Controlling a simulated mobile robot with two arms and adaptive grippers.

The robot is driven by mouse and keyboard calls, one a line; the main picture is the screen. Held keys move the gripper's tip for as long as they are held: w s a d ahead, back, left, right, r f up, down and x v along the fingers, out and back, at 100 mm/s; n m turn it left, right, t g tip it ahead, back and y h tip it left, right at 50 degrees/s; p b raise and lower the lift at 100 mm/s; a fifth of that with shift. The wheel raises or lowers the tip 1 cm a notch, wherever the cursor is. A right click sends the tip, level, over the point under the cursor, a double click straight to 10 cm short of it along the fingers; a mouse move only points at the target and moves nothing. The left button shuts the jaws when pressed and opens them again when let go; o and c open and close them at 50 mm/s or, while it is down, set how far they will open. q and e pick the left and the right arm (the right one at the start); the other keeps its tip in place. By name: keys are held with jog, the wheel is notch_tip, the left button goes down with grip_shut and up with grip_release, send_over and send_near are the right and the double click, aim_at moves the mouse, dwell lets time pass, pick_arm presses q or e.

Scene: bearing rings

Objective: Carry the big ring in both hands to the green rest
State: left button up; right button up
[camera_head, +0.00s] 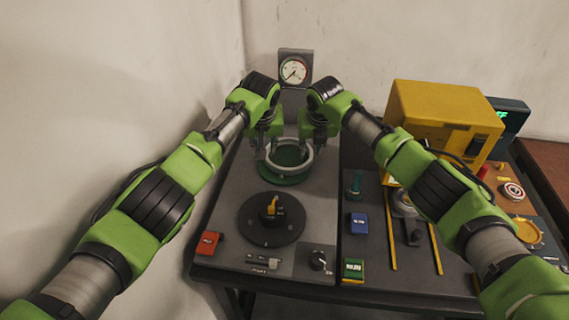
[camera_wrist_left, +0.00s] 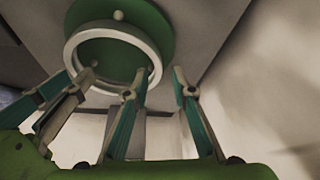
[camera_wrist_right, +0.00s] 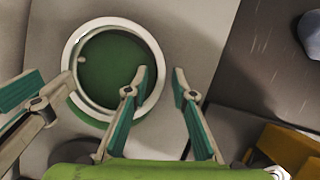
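The big ring (camera_head: 289,165), pale grey, is at the green rest (camera_head: 284,180), a round green disc at the back of the bench. The ring appears level over the disc; I cannot tell whether it touches. My left gripper (camera_head: 268,150) is at the ring's left side and my right gripper (camera_head: 308,150) at its right side, both pointing down. In the left wrist view the fingers (camera_wrist_left: 159,75) are apart, with the ring's rim (camera_wrist_left: 152,60) near the gap. The right wrist view likewise shows parted fingers (camera_wrist_right: 161,72) by the rim (camera_wrist_right: 150,48).
A dark round stand (camera_head: 250,227) with a yellow-topped post is in front. A gauge (camera_head: 294,70) stands behind. A yellow box (camera_head: 435,115) is at the right, with blue (camera_head: 358,223), green (camera_head: 353,269) and red (camera_head: 208,243) blocks nearer. A wall rises at left.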

pick_arm(q)
jog(key=v, duration=1)
pick_arm(e)
jog(key=v, duration=1.2)
jog(key=shift+r, duration=0.1)
